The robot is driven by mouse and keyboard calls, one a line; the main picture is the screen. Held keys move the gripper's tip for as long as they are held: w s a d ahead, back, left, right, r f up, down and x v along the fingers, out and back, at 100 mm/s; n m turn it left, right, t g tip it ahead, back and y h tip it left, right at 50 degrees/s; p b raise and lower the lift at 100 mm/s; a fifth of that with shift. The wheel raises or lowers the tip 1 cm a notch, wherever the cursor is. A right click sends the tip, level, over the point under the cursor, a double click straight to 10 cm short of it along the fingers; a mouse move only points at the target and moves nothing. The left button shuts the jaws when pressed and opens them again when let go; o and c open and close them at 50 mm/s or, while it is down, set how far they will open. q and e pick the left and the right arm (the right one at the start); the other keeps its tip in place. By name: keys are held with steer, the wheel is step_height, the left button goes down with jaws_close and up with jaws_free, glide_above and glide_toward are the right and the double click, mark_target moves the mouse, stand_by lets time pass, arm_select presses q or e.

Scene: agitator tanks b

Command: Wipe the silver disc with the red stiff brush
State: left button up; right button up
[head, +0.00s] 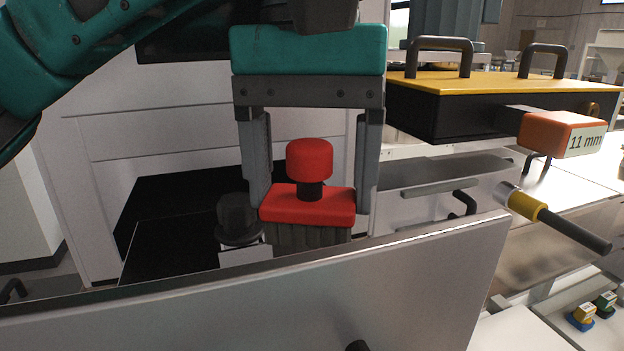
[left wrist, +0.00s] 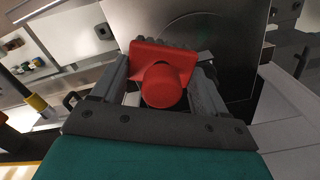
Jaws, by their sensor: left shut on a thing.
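The red stiff brush (head: 308,203) has a round red knob on a red block with dark bristles underneath. My left gripper (head: 312,195) is shut on the brush's block, one finger on each side. The brush also shows between the fingers in the left wrist view (left wrist: 165,75). There, a round grey outline that looks like the silver disc (left wrist: 232,65) lies behind the brush on a grey metal panel, partly covered by brush and finger. I cannot tell whether the bristles touch it. The disc is not clear in the head view. My right gripper is not in view.
A large grey metal panel (head: 400,285) crosses the foreground, its upper edge near the bristles. A dark knob-like part (head: 237,218) is left of the brush. A black box with a yellow top (head: 500,82), an orange block marked 11 mm (head: 562,134) and a yellow-banded tool (head: 530,207) are right.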

mark_target(312, 139)
arm_select(q)
steer(key=shift+r, duration=1.5)
steer(key=shift+w, duration=0.1)
